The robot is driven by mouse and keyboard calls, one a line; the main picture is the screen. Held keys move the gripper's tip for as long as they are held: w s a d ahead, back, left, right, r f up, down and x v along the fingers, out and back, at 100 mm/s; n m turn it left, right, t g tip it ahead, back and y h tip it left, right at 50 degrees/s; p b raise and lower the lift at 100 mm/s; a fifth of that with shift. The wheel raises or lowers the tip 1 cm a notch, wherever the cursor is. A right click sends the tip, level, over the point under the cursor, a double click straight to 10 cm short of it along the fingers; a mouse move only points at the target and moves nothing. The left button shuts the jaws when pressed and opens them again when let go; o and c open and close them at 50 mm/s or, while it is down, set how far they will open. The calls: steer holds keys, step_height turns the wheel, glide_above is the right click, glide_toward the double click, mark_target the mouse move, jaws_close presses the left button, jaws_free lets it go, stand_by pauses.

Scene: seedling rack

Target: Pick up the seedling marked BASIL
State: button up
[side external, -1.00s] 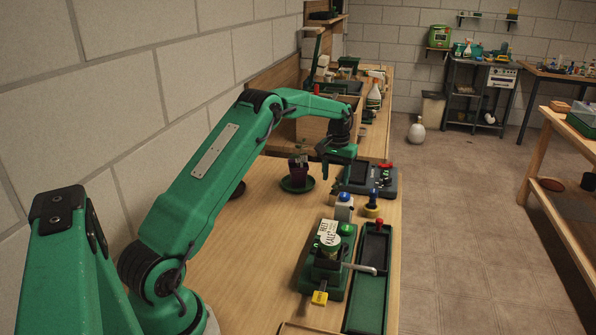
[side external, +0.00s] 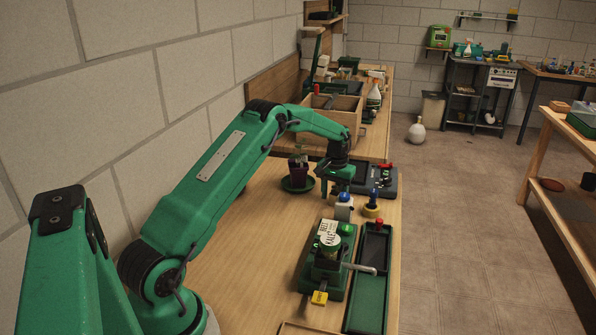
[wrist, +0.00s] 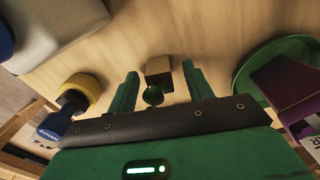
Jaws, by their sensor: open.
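My gripper (side external: 337,190) is low over the bench, with its two fingers apart in the wrist view (wrist: 160,70). A small brown block (wrist: 159,66) with a dark green round shape (wrist: 153,95) shows between the fingers, and neither finger visibly touches it. It may be a seedling plug; no mark on it is readable, and I cannot make it out in the side view. A purple pot (side external: 299,169) stands on a green saucer (side external: 290,188) left of my gripper. In the wrist view the pot (wrist: 283,85) has a partly cut-off label. I see no readable BASIL mark.
A yellow-ringed, blue-topped item (wrist: 82,90) is close left of the fingers in the wrist view. A dark device (side external: 383,181) lies just beyond my gripper. A green stand with BEET and KALE labels (side external: 328,234) and a green tray (side external: 367,295) are nearer the camera.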

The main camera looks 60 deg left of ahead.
mark_target(335, 193)
steer(key=shift+f, duration=0.25)
steer(key=shift+c, duration=0.2)
steer(key=c, duration=1)
steer(key=shift+r, duration=0.15)
steer(key=shift+r, duration=4.9)
